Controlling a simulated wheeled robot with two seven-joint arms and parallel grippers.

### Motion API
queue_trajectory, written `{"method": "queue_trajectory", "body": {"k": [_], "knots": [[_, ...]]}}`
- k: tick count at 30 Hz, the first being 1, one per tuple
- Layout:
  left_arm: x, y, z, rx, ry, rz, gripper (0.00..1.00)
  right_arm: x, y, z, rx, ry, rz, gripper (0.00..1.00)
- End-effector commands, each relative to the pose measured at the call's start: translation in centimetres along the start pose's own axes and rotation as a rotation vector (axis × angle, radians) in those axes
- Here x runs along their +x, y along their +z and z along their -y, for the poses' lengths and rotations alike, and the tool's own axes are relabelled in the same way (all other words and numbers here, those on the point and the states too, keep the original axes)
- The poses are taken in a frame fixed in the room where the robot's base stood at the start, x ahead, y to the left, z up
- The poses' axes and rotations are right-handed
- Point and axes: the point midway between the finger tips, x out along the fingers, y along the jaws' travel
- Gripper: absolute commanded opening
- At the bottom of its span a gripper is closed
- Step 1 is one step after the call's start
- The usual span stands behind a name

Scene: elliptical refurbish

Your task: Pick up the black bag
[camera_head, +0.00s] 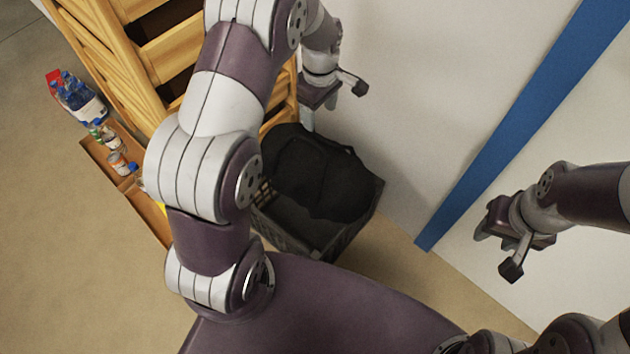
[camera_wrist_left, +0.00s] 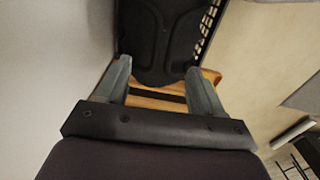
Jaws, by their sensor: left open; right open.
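The black bag (camera_head: 318,172) lies in a dark crate (camera_head: 340,236) on the floor, its top bulging above the rim. My left gripper (camera_head: 309,118) is above and behind the bag, beside the wooden shelf and near the white wall. It is open and looks empty. In the left wrist view the gripper's fingers (camera_wrist_left: 158,85) are spread, with the bag (camera_wrist_left: 165,35) at the top, beyond the fingertips. Contact with the bag does not show. My right gripper (camera_head: 497,252) is open and empty at the right, away from the crate.
A wooden shelf (camera_head: 170,50) stands left of the crate, partly behind my left arm. A wooden tray (camera_head: 105,160) with bottles is at the left, near a pack of blue-capped bottles (camera_head: 75,97). The white wall (camera_head: 430,80) has a blue stripe (camera_head: 520,115).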

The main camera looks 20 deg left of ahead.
Motion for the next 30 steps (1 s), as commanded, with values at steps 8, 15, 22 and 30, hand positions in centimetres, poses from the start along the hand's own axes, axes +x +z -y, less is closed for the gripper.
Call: {"method": "queue_trajectory", "body": {"k": [8, 15, 22, 30], "knots": [[6.4, -0.1, 0.0, -0.018, -0.003, 0.001, 0.68, 2.9, 0.3, 0.0, 0.000, 0.000, -0.001, 0.43], [8.7, -0.3, 0.1, -0.017, -0.001, 0.000, 0.68, 4.0, 0.4, 0.0, 0.000, 0.000, -0.001, 0.43], [12.8, -0.9, 0.6, -0.014, -0.001, 0.000, 0.68, 6.5, 0.8, 0.0, 0.000, 0.000, 0.000, 0.43], [12.7, -0.9, 0.6, -0.014, 0.000, 0.000, 0.52, 6.2, 0.7, 0.0, 0.000, 0.000, -0.001, 0.43]]}}
